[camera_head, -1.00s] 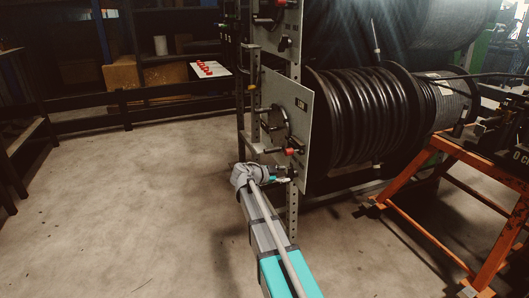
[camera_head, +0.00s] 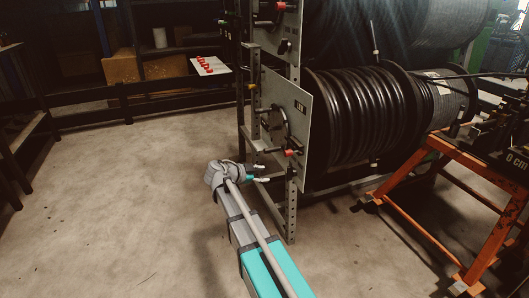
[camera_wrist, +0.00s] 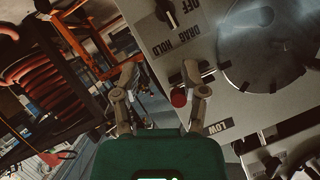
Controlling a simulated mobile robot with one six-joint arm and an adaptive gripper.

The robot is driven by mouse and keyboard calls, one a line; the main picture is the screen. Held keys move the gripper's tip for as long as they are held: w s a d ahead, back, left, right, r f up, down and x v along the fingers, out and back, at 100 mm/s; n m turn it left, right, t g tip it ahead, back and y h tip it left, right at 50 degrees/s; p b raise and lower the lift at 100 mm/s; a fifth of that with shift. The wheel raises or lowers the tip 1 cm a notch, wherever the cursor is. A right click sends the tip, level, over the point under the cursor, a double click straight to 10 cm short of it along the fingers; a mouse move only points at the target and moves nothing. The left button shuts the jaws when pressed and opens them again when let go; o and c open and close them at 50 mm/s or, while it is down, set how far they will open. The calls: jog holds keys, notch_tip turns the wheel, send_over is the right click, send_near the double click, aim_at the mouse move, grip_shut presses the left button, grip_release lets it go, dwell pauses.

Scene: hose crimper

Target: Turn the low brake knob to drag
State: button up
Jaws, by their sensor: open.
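The low brake knob (camera_wrist: 167,13) is a black pointer knob on the grey panel, at the top of the wrist view. Printed words OFF, DRAG and HOLD stand beside it; I cannot tell surely which its pointer meets. The low panel (camera_head: 301,125), labelled LOW, stands ahead and right of my gripper in the head view. My gripper (camera_head: 262,173) is open and empty, apart from the panel and low beside its left side. In the wrist view my gripper (camera_wrist: 162,80) has its fingers spread, below the knob in the picture.
A red-ended handle (camera_wrist: 178,97) shows between my fingers, near the right one. A round dark disc (camera_wrist: 268,45) sits on the panel. The hose reel (camera_head: 365,115) and an orange stand (camera_head: 415,205) are to the right. Open floor (camera_head: 110,200) lies left.

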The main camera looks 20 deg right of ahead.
jog(key=s+a+r+n+g+y+p, duration=0.1)
jog(key=s+r+n+y+p, duration=0.2)
jog(key=p, duration=0.8)
jog(key=s+a+r+n+g+y+p, duration=0.1)
jog(key=s+a+r+n+y+p, duration=0.1)
jog(key=s+r+n+p, duration=0.5)
notch_tip(320, 180, up, 5)
jog(key=s+y+p, duration=0.1)
jog(key=p, duration=0.3)
jog(key=shift+f, duration=0.15)
dwell(0.4)
jog(key=shift+s+y, duration=0.2)
jog(key=shift+y, duration=0.1)
jog(key=s+a+f+n+g+y, duration=0.1)
jog(key=s+a+f+n+y, duration=0.2)
jog(key=s+a+n+y, duration=0.3)
jog(key=shift+s+a+n+y, duration=0.3)
jog(key=shift+s+a+n, duration=0.45)
jog(key=shift+s+n, duration=1.55)
jog(key=shift+w+a, duration=0.1)
jog(key=shift+a, duration=0.05)
jog(key=shift+f, duration=0.1)
